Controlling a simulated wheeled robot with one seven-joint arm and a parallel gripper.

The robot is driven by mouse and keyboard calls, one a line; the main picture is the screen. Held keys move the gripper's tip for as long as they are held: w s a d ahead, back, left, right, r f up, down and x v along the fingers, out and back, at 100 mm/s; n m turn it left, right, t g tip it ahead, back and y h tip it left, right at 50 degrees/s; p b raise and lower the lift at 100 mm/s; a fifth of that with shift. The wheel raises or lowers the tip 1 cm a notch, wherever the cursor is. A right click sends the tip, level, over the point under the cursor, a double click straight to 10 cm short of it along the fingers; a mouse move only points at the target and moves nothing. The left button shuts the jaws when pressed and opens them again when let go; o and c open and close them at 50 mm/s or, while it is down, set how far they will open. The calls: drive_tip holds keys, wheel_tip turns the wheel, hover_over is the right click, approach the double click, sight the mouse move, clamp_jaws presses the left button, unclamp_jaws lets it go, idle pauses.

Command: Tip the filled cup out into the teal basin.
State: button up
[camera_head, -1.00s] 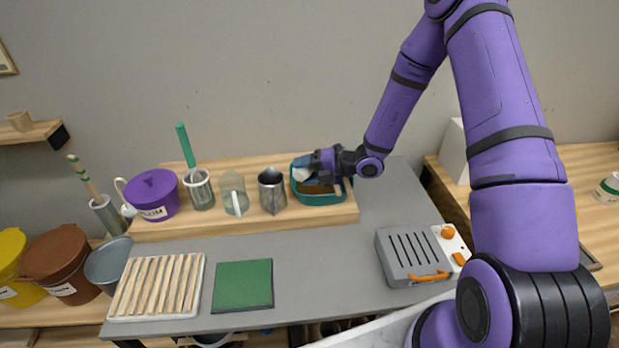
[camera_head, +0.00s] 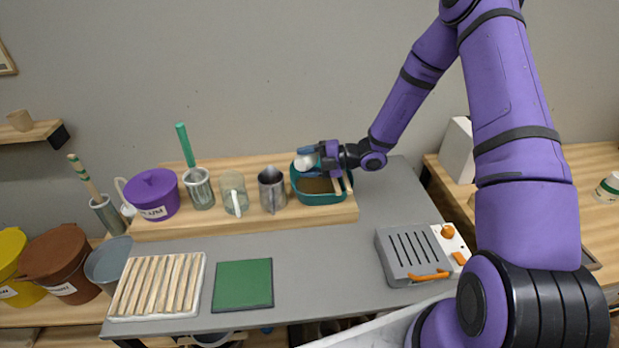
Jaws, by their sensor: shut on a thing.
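The teal basin (camera_head: 322,198) stands at the right end of the raised wooden shelf at the back of the grey table. A brownish content or bottom shows inside it. My gripper (camera_head: 311,160) is over the back part of the basin, shut on a small white cup (camera_head: 304,164). The cup looks tilted, but its opening and contents are too small to make out. My gripper's fingers hide part of the cup and of the basin's back rim.
A grey toaster-like box (camera_head: 410,258), green mat (camera_head: 243,285) and slatted rack (camera_head: 158,286) lie in front. The middle of the table is clear.

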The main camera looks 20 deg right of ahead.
drive_tip(key=shift+w+d+r+m+y, duration=0.15)
drive_tip(key=shift+r+m, duration=0.2)
drive_tip(key=shift+r, duration=0.2)
drive_tip(key=shift+w+d+r+m+y, duration=0.15)
drive_tip(key=shift+r+m, duration=0.2)
drive_tip(key=shift+r, duration=0.2)
drive_tip(key=f, duration=0.1)
drive_tip(key=f+n, duration=0.1)
drive_tip(key=s+a+f+n+h, duration=0.1)
drive_tip(key=shift+f, duration=0.15)
drive_tip(key=shift+f+n, duration=0.1)
drive_tip(key=shift+n, duration=0.2)
